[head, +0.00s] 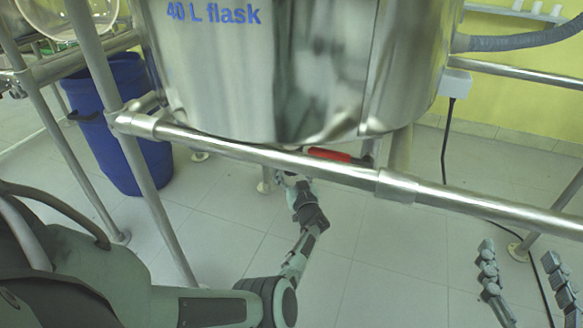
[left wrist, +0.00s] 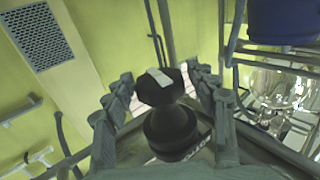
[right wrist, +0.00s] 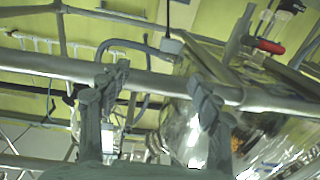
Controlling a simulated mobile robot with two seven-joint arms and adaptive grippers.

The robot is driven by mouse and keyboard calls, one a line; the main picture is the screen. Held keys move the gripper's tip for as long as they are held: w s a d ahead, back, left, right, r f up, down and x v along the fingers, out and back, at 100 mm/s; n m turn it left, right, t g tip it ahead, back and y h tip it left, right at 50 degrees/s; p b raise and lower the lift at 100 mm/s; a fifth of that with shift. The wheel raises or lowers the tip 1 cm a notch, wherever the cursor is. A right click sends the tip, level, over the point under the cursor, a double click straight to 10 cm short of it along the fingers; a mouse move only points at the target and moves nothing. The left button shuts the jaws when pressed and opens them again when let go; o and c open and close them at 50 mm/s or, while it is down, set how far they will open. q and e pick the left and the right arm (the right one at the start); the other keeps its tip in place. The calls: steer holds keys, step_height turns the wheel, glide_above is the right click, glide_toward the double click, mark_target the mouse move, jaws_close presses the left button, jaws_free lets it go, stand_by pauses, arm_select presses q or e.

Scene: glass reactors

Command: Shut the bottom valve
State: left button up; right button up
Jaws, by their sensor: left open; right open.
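In the left wrist view, a black knob (left wrist: 160,88) with a faceted cap and a white mark sits between the fingers of my left gripper (left wrist: 158,92). Partial lettering like "OTTO" shows on its dark collar. The fingers are open, with gaps on both sides. In the head view, my left gripper (head: 290,180) is under the steel "40 L flask" (head: 270,70), partly hidden by the front rail. A red handle (head: 328,154) lies to its right, behind that rail; it shows in the right wrist view (right wrist: 269,46). My right gripper (head: 520,275) is open and empty at lower right.
The steel front rail (head: 260,153) crosses before the flask, above my left forearm. A blue barrel (head: 125,125) stands behind the frame posts at left. A grey hose (head: 520,38) and a black cable (head: 445,140) run at right. The tiled floor is mostly clear.

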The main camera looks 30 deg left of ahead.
arm_select(q)
steer(key=shift+m+t+h+p, duration=0.7)
steer(key=shift+m+t+h, duration=0.2)
steer(key=shift+t+h, duration=0.1)
arm_select(e)
steer(key=d+f+g+h, duration=0.2)
steer(key=d+f+g, duration=0.1)
steer(key=f, duration=0.4)
steer(key=shift+s+d+f+g, duration=0.3)
steer(key=shift+s+d+g, duration=0.15)
steer(key=shift+d, duration=0.2)
